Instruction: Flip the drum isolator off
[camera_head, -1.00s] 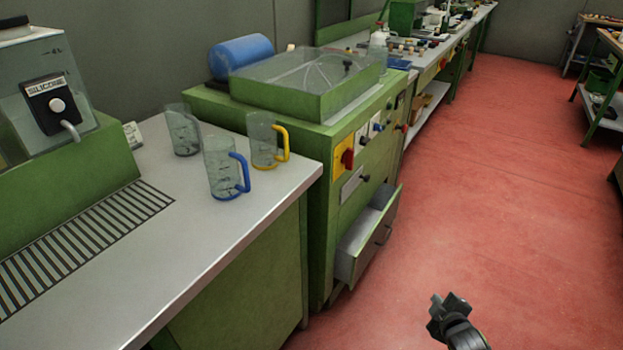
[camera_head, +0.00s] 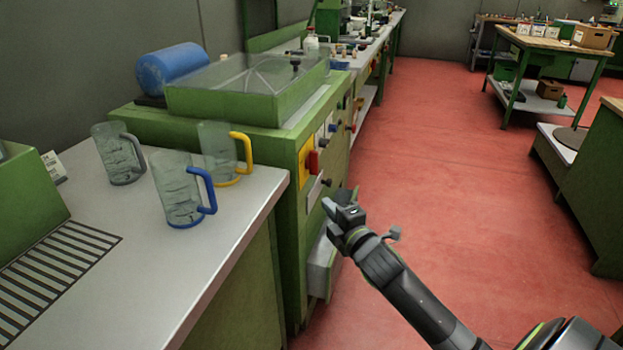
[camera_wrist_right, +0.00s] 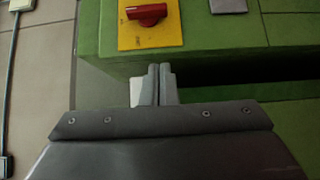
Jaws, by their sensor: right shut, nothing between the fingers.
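The drum isolator is a red rotary handle (camera_head: 313,161) on a yellow plate (camera_head: 304,158), on the front of the green machine (camera_head: 290,215). In the right wrist view the red handle (camera_wrist_right: 147,14) lies roughly level on its yellow plate (camera_wrist_right: 150,36) at the top of the picture. My right gripper (camera_head: 327,204) is shut and empty, in front of the machine and below the isolator, apart from it. In the wrist view its fingertips (camera_wrist_right: 159,68) point toward the machine, just under the yellow plate. My left gripper is not in view.
An open drawer (camera_head: 322,262) juts from the machine below the gripper. Blue-handled (camera_head: 180,190), yellow-handled (camera_head: 217,150) and grey-handled (camera_head: 118,155) jugs stand on the left bench (camera_head: 215,235). The red floor to the right is clear up to a green cabinet (camera_head: 600,190).

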